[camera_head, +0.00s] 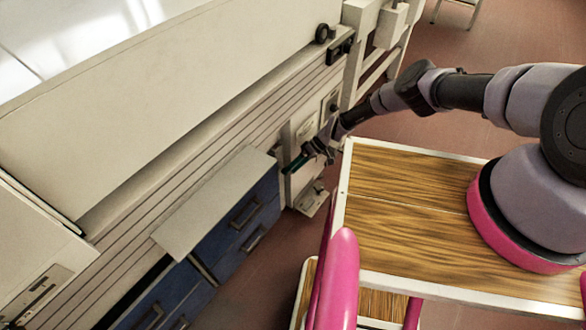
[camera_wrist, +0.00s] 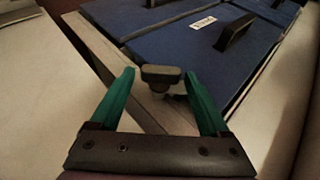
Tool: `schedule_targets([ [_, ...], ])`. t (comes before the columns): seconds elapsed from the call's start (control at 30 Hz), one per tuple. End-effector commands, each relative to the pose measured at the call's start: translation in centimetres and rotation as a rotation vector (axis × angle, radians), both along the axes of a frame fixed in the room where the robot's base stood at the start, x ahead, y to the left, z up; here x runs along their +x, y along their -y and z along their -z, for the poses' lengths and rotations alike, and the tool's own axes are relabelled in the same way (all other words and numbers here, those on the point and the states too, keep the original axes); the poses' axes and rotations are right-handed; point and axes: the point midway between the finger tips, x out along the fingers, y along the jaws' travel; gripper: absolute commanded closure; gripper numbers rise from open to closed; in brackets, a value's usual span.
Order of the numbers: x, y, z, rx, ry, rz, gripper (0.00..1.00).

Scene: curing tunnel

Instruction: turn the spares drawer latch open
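The latch is a small dark handle (camera_wrist: 162,75) on a short pale post at the grey edge of the blue drawer unit in the wrist view. My gripper (camera_wrist: 160,78) is open, with one green finger on each side of the latch and a gap on both sides. Whether the tips reach past the latch is hard to tell. The latch cannot be made out there.
The drawer fronts have dark bar handles (camera_head: 245,212), and one carries a white label (camera_wrist: 203,22). A grey top (camera_head: 213,200) covers the drawers. A long pale machine (camera_head: 170,95) stands behind. My wood-topped base is at right, with open red floor between.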

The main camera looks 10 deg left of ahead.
Motion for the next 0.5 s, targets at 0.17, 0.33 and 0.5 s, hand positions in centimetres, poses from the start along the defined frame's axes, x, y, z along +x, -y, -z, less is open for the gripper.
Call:
schedule_targets([
  [0.17,0.0,0.0,0.0,0.001,-0.001,0.0,0.05],
  [0.33,0.0,0.0,-0.1,0.001,-0.001,0.0,0.05],
  [0.5,1.0,1.0,-1.2,0.002,0.001,0.002,0.05],
])
